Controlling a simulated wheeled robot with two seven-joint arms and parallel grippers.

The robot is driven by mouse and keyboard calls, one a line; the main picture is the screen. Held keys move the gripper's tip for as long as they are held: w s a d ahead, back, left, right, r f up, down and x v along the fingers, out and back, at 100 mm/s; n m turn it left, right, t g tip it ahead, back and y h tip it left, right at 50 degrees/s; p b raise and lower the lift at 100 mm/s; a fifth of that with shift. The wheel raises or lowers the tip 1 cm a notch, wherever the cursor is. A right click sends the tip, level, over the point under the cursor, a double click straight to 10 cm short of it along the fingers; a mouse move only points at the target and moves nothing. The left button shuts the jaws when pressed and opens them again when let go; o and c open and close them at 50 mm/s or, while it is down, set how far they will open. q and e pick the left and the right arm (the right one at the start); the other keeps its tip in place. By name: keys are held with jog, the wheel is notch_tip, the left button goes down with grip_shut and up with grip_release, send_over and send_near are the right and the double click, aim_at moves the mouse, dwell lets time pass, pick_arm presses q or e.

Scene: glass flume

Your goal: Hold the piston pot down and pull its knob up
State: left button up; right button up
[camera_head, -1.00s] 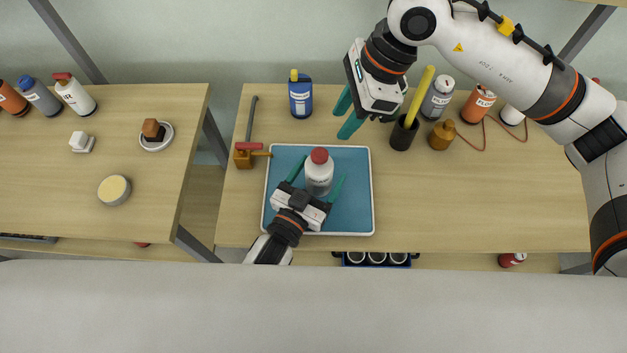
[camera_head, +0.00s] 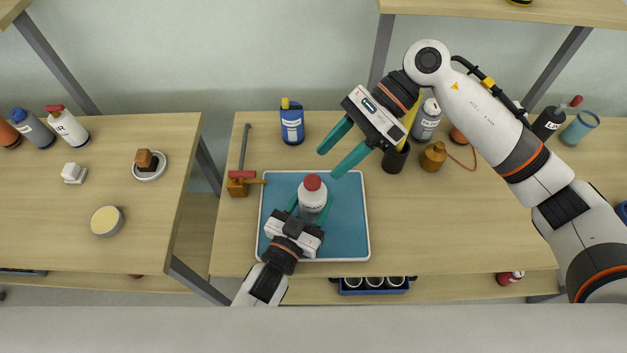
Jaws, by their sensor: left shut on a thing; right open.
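The piston pot (camera_head: 312,202) is a white pot with a red knob (camera_head: 312,182) on top. It stands upright on the blue tray (camera_head: 350,245). My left gripper (camera_head: 312,208) is shut on the pot's body from the near side, its green fingers on either side of it. The lower part of the pot is partly hidden by the gripper. My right gripper (camera_head: 341,155) is open and empty, above and to the right of the knob, its green fingers pointing down-left towards it. The fingers are apart from the knob.
Left of the tray is a brown block with a red handle and grey lever (camera_head: 238,186). A blue bottle (camera_head: 292,122) stands behind it. A dark cup (camera_head: 395,158), a brass pot (camera_head: 432,157) and a grey bottle (camera_head: 426,121) stand right of the tray. The table's right front is clear.

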aim_at(314, 179)
jog(key=w+d+f+y, duration=0.3)
jog(key=d+f+y, duration=0.4)
jog(key=f+y, duration=0.15)
jog(key=shift+t, duration=0.4)
jog(key=x, duration=1.1)
jog(key=shift+s+a+f, duration=0.2)
jog(key=shift+c, duration=0.4)
grip_shut()
